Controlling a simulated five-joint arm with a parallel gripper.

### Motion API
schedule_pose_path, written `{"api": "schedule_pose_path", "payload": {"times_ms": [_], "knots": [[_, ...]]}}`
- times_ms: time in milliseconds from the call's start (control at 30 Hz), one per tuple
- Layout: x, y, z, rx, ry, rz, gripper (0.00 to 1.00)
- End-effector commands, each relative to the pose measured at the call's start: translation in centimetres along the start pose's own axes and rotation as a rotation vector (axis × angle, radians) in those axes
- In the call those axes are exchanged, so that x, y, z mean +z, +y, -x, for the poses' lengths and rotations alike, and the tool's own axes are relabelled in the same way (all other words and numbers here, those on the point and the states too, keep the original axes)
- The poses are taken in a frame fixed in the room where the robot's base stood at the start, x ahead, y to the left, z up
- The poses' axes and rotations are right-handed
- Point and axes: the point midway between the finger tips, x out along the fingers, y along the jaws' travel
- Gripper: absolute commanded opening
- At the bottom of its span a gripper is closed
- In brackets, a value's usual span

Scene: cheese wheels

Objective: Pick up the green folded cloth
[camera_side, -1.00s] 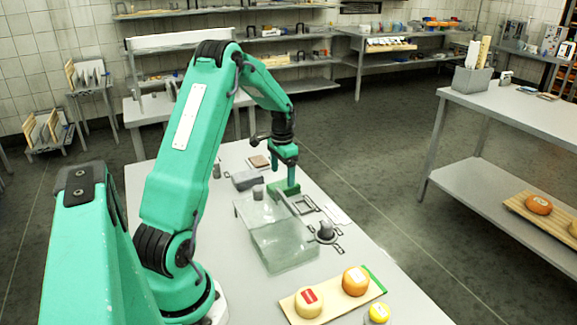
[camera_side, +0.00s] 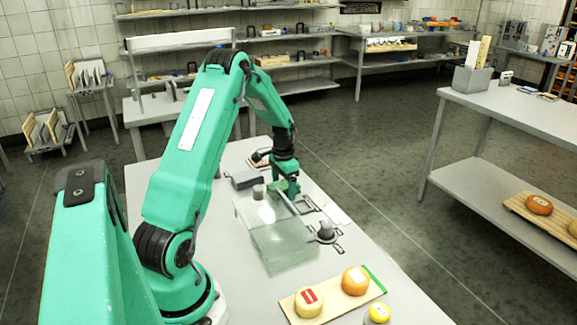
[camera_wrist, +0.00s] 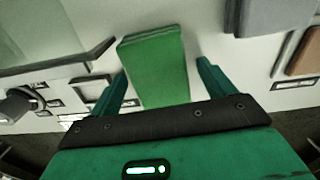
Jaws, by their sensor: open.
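The green folded cloth (camera_wrist: 157,60) lies on the table in the wrist view. My gripper (camera_wrist: 163,67) is open, with one finger on each side of the cloth and a gap showing on both sides. In the side view my gripper (camera_side: 288,190) is low over the table, just behind the clear box, and hides most of the cloth (camera_side: 274,187). I cannot tell whether the fingertips touch the table.
A clear box (camera_side: 284,249) stands close in front of the cloth. A grey block (camera_side: 246,180) lies to its left. A dark grey knobbed piece (camera_side: 326,232) sits to the right of the box. A board with cheese wheels (camera_side: 330,299) is at the table's near end.

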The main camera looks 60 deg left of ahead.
Motion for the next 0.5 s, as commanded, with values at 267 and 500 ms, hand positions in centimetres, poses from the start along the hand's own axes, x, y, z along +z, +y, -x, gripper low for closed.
{"api": "schedule_pose_path", "payload": {"times_ms": [267, 500], "knots": [[-0.01, 0.0, 0.02, 0.0, 0.0, 0.0, 0.39], [-0.01, 0.0, 0.03, 0.0, 0.0, 0.0, 0.34]]}}
